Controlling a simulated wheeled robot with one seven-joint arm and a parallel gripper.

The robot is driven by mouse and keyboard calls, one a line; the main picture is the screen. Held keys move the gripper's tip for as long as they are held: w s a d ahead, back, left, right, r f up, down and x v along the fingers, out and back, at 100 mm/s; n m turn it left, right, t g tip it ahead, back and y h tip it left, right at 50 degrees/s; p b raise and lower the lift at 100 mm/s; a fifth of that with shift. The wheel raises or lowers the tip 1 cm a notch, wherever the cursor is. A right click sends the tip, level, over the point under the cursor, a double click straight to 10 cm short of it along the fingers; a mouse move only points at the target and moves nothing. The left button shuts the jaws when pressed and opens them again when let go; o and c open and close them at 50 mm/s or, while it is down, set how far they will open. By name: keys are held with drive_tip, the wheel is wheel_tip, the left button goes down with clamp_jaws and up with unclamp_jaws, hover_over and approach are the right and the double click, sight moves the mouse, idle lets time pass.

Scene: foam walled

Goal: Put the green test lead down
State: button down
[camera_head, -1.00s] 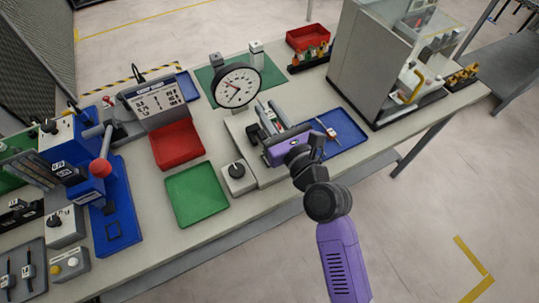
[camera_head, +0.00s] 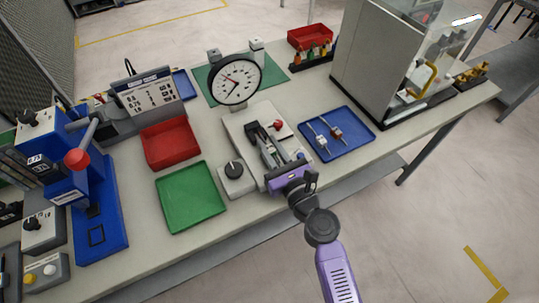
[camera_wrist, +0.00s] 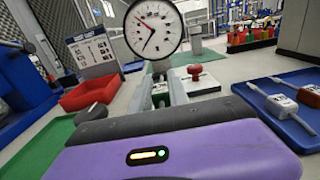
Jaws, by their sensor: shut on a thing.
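My gripper (camera_head: 264,143) is over the pale fixture plate in front of the round dial gauge (camera_head: 235,80). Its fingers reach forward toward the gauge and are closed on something. In the wrist view a small patch of green (camera_wrist: 160,98) shows between the fingers (camera_wrist: 170,88). It may be the green test lead, but most of it is hidden by the fingers and the purple gripper body. I cannot tell whether it touches the plate. Two other leads with pale and reddish bodies lie in the blue tray (camera_head: 365,146) to the right.
A red-topped knob (camera_head: 278,124) stands close to the right finger. A grey box with a black dial (camera_head: 235,172), a green tray (camera_head: 190,197) and a red tray (camera_head: 170,142) are to the left.

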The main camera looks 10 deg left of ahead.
drive_tip(key=shift+f+b, duration=0.4)
drive_tip(key=shift+f, duration=0.8)
drive_tip(key=shift+f, duration=0.2)
drive_tip(key=c, duration=1.3)
unclamp_jaws()
drive_tip(key=shift+o, duration=0.2)
drive_tip(key=shift+s, duration=0.1)
